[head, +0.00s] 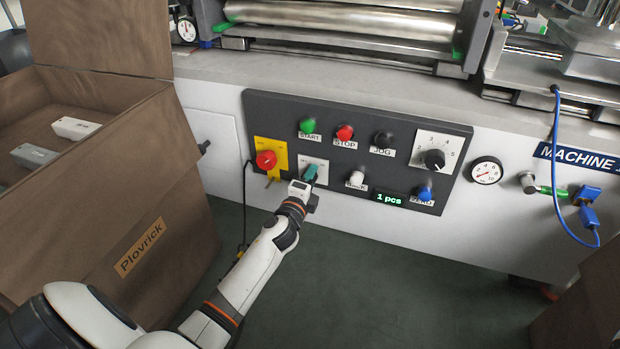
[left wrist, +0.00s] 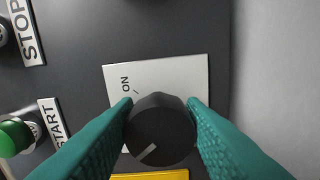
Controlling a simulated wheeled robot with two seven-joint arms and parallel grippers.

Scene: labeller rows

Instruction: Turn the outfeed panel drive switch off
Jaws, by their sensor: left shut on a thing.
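The drive switch is a black knob (left wrist: 160,130) on a white plate (left wrist: 178,72). The letters ON stand at the plate's upper left in the left wrist view, with a small tick. The knob's light mark points to the lower left there, away from the ON tick. Any other lettering is hidden by a finger. My left gripper (head: 309,173) is shut on the knob, one teal finger on each side of it. In the head view the gripper hides the knob on its white plate (head: 322,163). My right gripper is not in view.
The dark panel (head: 265,110) also bears a red knob on a yellow plate (head: 280,150), a green START button (head: 308,125), a red STOP button (head: 345,132) and a rotary selector (head: 434,159). A brown box (head: 190,215) stands at the left. The floor below is mostly clear.

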